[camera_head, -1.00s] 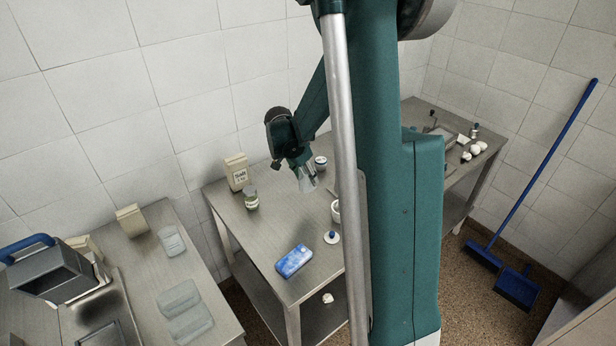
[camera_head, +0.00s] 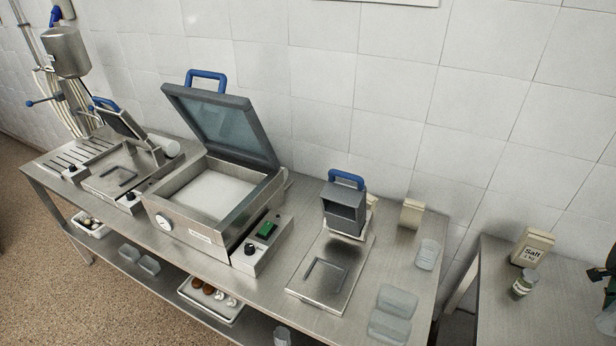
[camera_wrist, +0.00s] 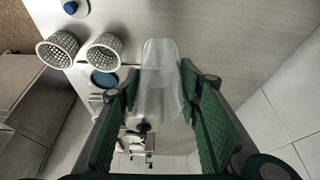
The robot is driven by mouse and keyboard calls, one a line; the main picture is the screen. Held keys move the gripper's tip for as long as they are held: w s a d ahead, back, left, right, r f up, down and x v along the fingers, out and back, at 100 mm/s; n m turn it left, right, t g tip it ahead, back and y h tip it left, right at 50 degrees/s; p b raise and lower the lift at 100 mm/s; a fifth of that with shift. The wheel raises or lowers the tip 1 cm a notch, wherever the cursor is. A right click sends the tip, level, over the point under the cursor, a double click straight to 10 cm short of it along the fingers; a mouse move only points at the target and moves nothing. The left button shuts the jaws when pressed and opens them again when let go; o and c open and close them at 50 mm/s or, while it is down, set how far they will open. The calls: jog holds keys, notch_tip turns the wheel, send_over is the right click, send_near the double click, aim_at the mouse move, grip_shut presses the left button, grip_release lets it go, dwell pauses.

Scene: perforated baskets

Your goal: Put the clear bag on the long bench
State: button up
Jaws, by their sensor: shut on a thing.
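My gripper (camera_wrist: 160,84) is shut on a clear bag (camera_wrist: 160,75) in the wrist view. The bag is pale and translucent, and hangs between the green fingers above a grey tabletop. In the head view, part of the dark green gripper (camera_head: 609,268) shows at the right edge, with a pale corner of the bag (camera_head: 606,321) below it. The long bench (camera_head: 398,265) is steel and runs across the head view, apart from the table under my gripper.
The long bench carries an open-lidded machine (camera_head: 215,190), a smaller machine (camera_head: 340,215) and several pale translucent pieces (camera_head: 397,301) at its right end. A salt box (camera_head: 532,248) and a jar (camera_head: 522,284) stand on the right table. Perforated baskets (camera_wrist: 58,49) show in the wrist view.

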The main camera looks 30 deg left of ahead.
notch_tip(320, 180, up, 5)
jog(key=w+a+f+n+t+y, duration=0.15)
jog(key=w+a+n, duration=0.35)
jog(key=a, duration=0.5)
jog(key=w+a+n+t+y, duration=0.1)
jog(key=w+a+n+y, duration=0.1)
jog(key=a+n, duration=0.65)
jog(key=w+a+n+t+y, duration=0.15)
jog(key=w+a+n, duration=0.25)
jog(key=a, duration=0.8)
jog(key=a+r+n+g+y, duration=0.2)
jog(key=a+n+g+y, duration=0.2)
jog(key=a+n, duration=2)
jog(key=s+a+f+m, duration=0.1)
jog(key=a+f+m, duration=0.4)
jog(key=a+m, duration=0.1)
jog(key=shift+a, duration=0.75)
jog(key=shift+f, duration=0.1)
notch_tip(320, 180, down, 6)
